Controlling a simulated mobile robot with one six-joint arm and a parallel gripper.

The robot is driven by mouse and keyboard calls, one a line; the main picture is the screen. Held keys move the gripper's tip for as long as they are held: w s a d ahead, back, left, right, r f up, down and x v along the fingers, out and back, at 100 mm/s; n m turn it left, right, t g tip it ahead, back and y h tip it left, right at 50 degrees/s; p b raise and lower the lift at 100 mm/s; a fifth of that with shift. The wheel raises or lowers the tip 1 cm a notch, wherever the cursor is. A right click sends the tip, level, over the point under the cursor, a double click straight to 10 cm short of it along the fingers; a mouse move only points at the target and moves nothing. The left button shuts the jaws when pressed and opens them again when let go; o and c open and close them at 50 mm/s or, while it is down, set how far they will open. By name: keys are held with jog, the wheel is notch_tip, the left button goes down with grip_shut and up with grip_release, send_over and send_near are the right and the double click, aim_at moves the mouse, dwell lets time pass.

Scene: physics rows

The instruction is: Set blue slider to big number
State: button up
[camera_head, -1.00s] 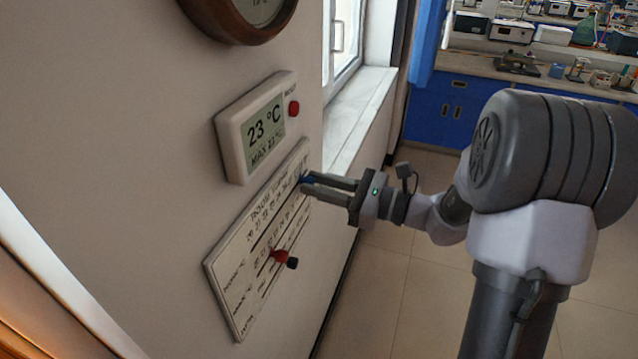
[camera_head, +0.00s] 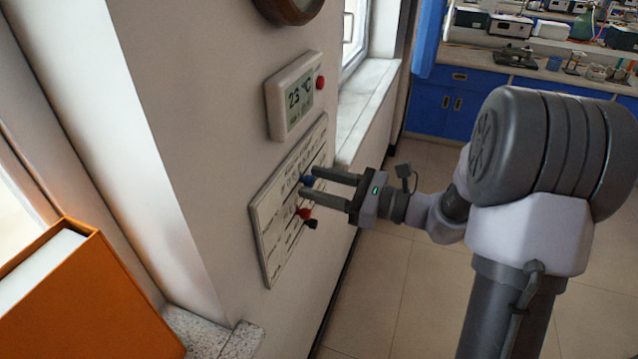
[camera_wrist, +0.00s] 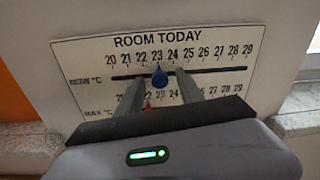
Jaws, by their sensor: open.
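The blue slider (camera_wrist: 159,75) sits on the upper "NOW °C" scale, just under the 23 in the wrist view. It also shows in the head view (camera_head: 308,181). My gripper (camera_head: 310,183) is open, with one finger on each side of the blue slider. The fingers also show in the wrist view (camera_wrist: 158,82); I cannot tell whether either touches it. The white scale board (camera_head: 268,225) is on the wall, with numbers 20 to 29. The display box (camera_head: 285,118) above it shows a big 23 °C and a smaller line below that is too small to read.
A red slider (camera_head: 304,212) and a black knob (camera_head: 312,224) sit lower on the board, close under my fingers. A red button (camera_head: 320,83) is on the display's side. An orange box-like object (camera_head: 95,300) is at lower left. The floor at right is clear.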

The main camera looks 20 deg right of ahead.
jog(key=p+v, duration=0.4)
jog(key=v, duration=1.3)
jog(key=shift+s, duration=0.2)
jog(key=shift+d, duration=0.15)
jog(key=s+a+r+n+g+h, duration=0.1)
jog(key=s+a+n+g+h, duration=0.2)
jog(key=s+a+n+g, duration=0.45)
jog(key=s+a+n+g+h, duration=0.2)
jog(key=a+n+g, duration=0.15)
jog(key=a, duration=0.65)
jog(key=s+r+n+t+h, duration=0.1)
jog(key=n+t+h, duration=0.1)
jog(key=s+r+n+t+h, duration=0.1)
jog(key=s+n+t+h, duration=0.1)
jog(key=n, duration=0.1)
jog(key=s+r+n+t+h, duration=0.1)
jog(key=n+h, duration=0.2)
jog(key=shift+s+a+t, duration=0.2)
jog(key=shift+s+t, duration=0.15)
jog(key=shift+t, duration=0.05)
